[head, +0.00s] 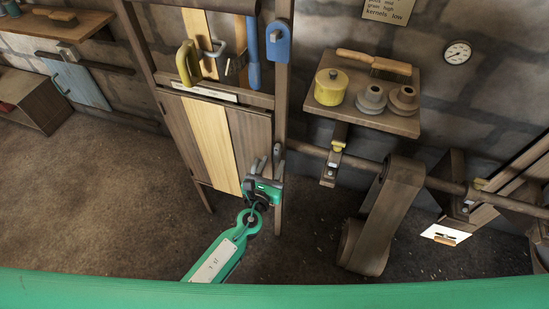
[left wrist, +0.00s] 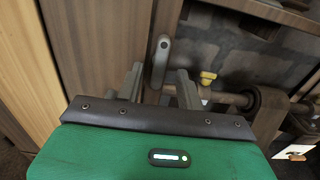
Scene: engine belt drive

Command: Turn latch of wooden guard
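The wooden guard (head: 178,122) is a plank panel with one pale board, set in a dark post frame. Its latch (head: 277,152) is a small grey bar on the right post, standing about upright. In the left wrist view the latch (left wrist: 161,60) has a dark pivot hole near its top. My left gripper (head: 267,168) is at the latch, coming from below and in front. Its two fingers are apart, one on each side of the latch's lower end in the left wrist view (left wrist: 158,88). I cannot tell whether they touch it. My right gripper is not in view.
A shaft (head: 362,161) with a wide belt (head: 388,215) runs right of the post. A yellow-topped bracket (head: 333,160) holds the shaft close by. A shelf (head: 398,120) with a yellow pot and brush is above. The floor left of my arm is clear.

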